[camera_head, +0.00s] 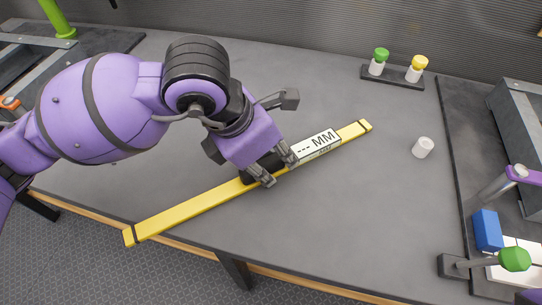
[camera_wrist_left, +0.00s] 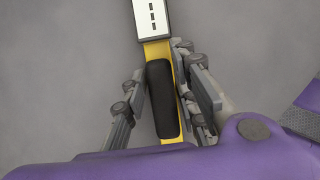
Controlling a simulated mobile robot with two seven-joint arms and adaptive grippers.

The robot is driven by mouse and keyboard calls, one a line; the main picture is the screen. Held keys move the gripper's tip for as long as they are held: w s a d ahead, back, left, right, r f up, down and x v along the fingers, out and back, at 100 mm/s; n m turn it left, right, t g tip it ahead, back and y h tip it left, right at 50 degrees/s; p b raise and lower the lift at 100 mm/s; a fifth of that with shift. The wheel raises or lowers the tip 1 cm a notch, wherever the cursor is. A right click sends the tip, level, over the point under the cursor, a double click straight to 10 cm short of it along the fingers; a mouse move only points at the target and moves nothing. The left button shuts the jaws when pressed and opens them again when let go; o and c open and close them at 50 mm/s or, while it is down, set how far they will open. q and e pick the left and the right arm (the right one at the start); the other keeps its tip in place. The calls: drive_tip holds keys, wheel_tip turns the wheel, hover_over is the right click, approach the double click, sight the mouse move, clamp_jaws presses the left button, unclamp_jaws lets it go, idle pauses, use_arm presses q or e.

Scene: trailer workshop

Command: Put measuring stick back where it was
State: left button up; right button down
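The measuring stick (camera_head: 185,211) is long and yellow with black end bands and a white "MM" label. It lies diagonally on the grey table (camera_head: 350,215). My left gripper (camera_head: 276,167) is low over its middle, with a finger on each side of the stick. In the left wrist view, the stick's black grip (camera_wrist_left: 162,98) lies between the fingers of my left gripper (camera_wrist_left: 165,105). The right finger is close against the grip and a gap shows at the left finger, so it looks open. My right gripper is not in view.
A small dark stand (camera_head: 392,77) with green-capped and yellow-capped bottles is at the back. A white cylinder (camera_head: 422,148) stands to the right. A dark mat (camera_head: 455,150) with a metal fixture, blue block (camera_head: 487,230) and green knob (camera_head: 515,259) is at right. The front-middle table is clear.

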use_arm(q)
drive_tip(key=shift+o, duration=1.3)
drive_tip(key=shift+r+p, duration=0.3)
drive_tip(key=shift+r, duration=0.05)
drive_tip(key=p+v, duration=0.1)
drive_tip(key=v, duration=1.1)
drive_tip(key=shift+r, duration=0.25)
drive_tip(key=shift+r, duration=0.1)
